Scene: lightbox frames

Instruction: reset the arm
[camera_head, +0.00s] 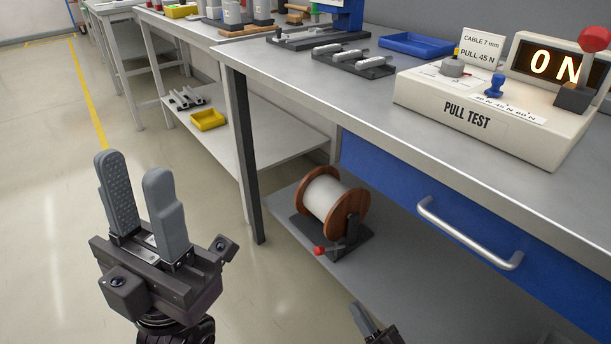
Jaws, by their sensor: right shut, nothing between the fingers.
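My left gripper (131,168) is at the lower left, above the floor and to the left of the bench. Its two grey fingers point up with a gap between them, and it holds nothing. My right gripper (367,322) shows only in part at the bottom edge, in front of the bench's lower shelf. It is shut and empty; most of it is cut off by the frame.
The pull test box (470,117), with a lever and a lit "ON" display, stands on the bench top (345,95). A blue drawer (395,180) has a protruding handle (465,235). A cable reel (325,205) sits on the lower shelf. The floor at left is clear.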

